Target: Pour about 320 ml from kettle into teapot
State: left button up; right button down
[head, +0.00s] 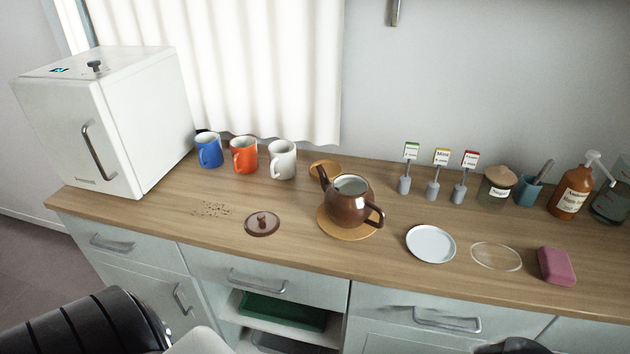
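A brown teapot (354,207) stands upright and open on a round wooden mat (340,231) near the middle of the counter. Its spout points left and its handle points right. Its inside looks pale grey; I cannot tell whether it holds liquid. A brown lid (262,223) with a knob lies on the counter to its left. I cannot make out a kettle in this view. Neither gripper shows; only dark parts of my body appear along the bottom edge.
Blue (208,151), orange (244,156) and white (282,160) mugs stand behind left, beside a white cabinet (128,125). Dark crumbs (212,209) lie in front. A white plate (431,244), clear disc (496,257), pink block (556,266) and several bottles and jars (571,194) are right.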

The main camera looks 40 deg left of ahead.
aim_at(349, 200)
jog(key=k+j+u, duration=0.15)
jog(key=j, duration=0.3)
jog(key=k+j+u, duration=0.2)
jog(key=j, duration=0.25)
jog(key=j+u, duration=0.15)
jog(key=j, duration=0.3)
